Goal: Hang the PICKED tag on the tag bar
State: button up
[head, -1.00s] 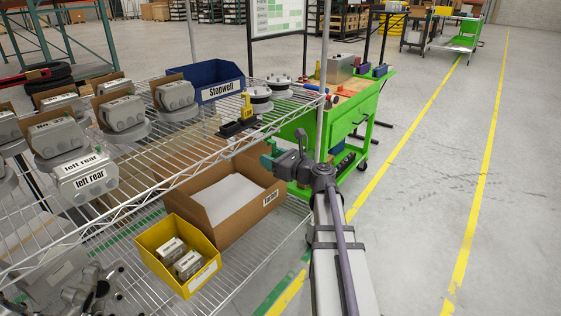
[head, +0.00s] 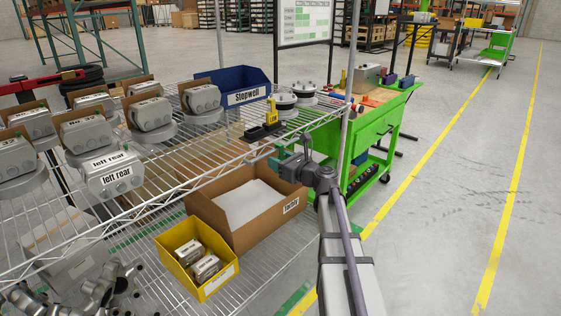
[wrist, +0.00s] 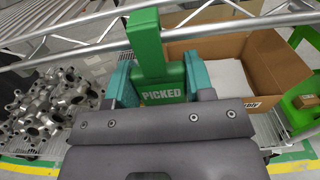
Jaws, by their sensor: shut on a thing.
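The green PICKED tag (wrist: 162,92) is between the teal jaws of my gripper (wrist: 158,80) in the wrist view, its white lettering facing the camera. A taller green part of it rises above the jaws and overlaps the silver front rail (wrist: 60,54) of the wire shelf. I cannot tell whether it touches the rail, or whether this rail is the tag bar. In the head view my gripper (head: 279,160) is beside the front edge of the upper shelf, above the cardboard box; the tag is not clear there.
The wire shelf holds labelled grey housings (head: 113,177), a blue Stopwell bin (head: 243,92) and a yellow-and-black item (head: 268,122). Below are an open cardboard box (head: 262,227) and a yellow bin (head: 197,261). A green cart (head: 368,140) stands behind; the floor at right is clear.

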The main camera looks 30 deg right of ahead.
jog(key=o, duration=0.9)
jog(key=shift+s, duration=0.1)
jog(key=v, duration=1)
jog(key=shift+s+d, duration=0.2)
jog(key=shift+s, duration=0.1)
